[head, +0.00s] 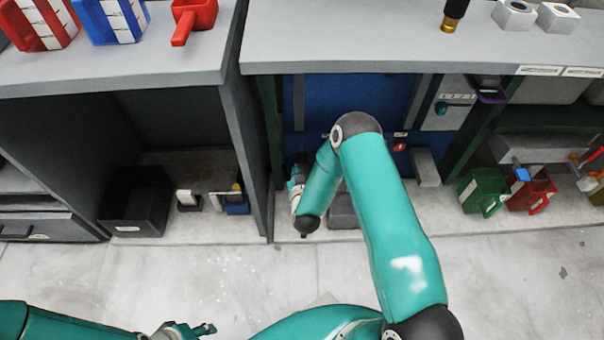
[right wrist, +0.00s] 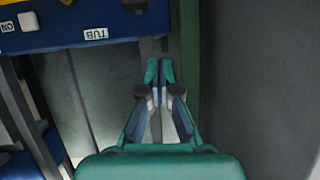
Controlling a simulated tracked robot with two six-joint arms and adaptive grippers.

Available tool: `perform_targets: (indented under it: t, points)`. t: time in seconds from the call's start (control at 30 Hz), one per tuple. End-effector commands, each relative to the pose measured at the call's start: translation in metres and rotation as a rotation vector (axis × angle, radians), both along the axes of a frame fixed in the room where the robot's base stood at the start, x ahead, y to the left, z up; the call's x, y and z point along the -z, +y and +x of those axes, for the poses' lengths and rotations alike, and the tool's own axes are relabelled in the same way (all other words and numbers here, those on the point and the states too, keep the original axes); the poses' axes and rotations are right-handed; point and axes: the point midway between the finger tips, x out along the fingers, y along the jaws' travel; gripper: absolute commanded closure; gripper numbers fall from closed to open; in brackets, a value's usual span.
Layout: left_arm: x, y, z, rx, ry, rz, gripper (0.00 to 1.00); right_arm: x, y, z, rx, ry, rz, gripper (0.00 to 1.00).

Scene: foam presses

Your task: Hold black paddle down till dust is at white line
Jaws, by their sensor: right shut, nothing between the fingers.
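I cannot make out the black paddle, the dust or the white line for certain. A dark piece (right wrist: 134,4) sits on the blue panel (right wrist: 60,30) at the top of the right wrist view, cut by the edge; I cannot tell whether it is the paddle. My right gripper (right wrist: 160,72) is shut and empty, below that panel's edge. In the head view, my right gripper (head: 296,184) is partly hidden by my arm, in front of the blue-backed bay (head: 375,90). My left gripper (head: 200,329) is low at the left, away from the bay; its opening is unclear.
Red (head: 38,24) and blue (head: 110,20) containers with white marks and a red scoop (head: 193,16) are on the left counter. A black bin (head: 137,205) is below. Green (head: 483,190) and red (head: 531,192) bins stand right of the bay. The floor ahead is clear.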

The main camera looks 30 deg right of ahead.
Motion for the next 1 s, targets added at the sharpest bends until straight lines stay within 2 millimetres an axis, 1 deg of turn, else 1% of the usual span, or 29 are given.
perform_targets:
  t: [0.03,0.13,0.3,0.7,0.87,1.0]
  points:
    - [0.021,0.0,0.0,0.0,-0.001,0.0,0.6,0.017,-0.01,0.004,0.027,-0.035,-0.035,1.0]
    - [0.032,0.0,0.0,0.0,-0.001,0.0,0.6,0.019,-0.023,0.008,0.066,-0.084,-0.088,1.0]
    - [0.035,0.0,0.0,0.0,-0.001,0.0,0.6,0.016,-0.031,0.01,0.089,-0.114,-0.123,1.0]
    - [0.035,0.0,0.0,0.0,-0.001,0.0,0.6,0.016,-0.033,0.012,0.089,-0.115,-0.121,1.0]
    - [0.041,0.0,0.0,0.0,-0.001,0.0,0.6,0.021,-0.041,0.025,0.091,-0.116,-0.121,1.0]
    - [0.049,0.0,0.0,0.0,-0.001,0.0,0.6,0.028,-0.053,0.045,0.091,-0.117,-0.123,1.0]
